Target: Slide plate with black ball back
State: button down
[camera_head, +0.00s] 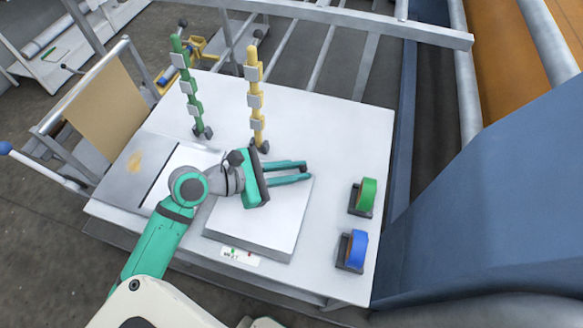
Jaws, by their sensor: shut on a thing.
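My gripper (307,170) is over the white table, with its two teal fingers pointing right above the far part of a raised square pale plate (265,232). The fingers look a little apart. The sliver between them is too small to make out what they hold. A small dark round shape (237,157) shows beside the gripper's palm; I cannot tell whether it is a black ball or a part of my wrist. My arm hides part of the pale panel (187,160) and grey metal sheet (140,158) at the left.
A green post (187,80) and a yellow post (255,95) with grey blocks stand at the back of the table (335,130). A green roll (368,192) and a blue roll (357,248) sit on dark holders at the right. A big blue machine body (500,190) stands beyond the right edge.

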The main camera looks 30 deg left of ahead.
jog(key=shift+d+f, duration=0.1)
jog(key=shift+d, duration=0.7)
dwell(0.4)
jog(key=c, duration=1.6)
grip_release()
jog(key=shift+a, duration=0.1)
jog(key=shift+s+a, duration=0.25)
jog(key=shift+a, duration=0.05)
jog(key=v, duration=1)
jog(key=shift+d+r, duration=0.1)
jog(key=shift+r, duration=0.15)
jog(key=shift+w, duration=0.1)
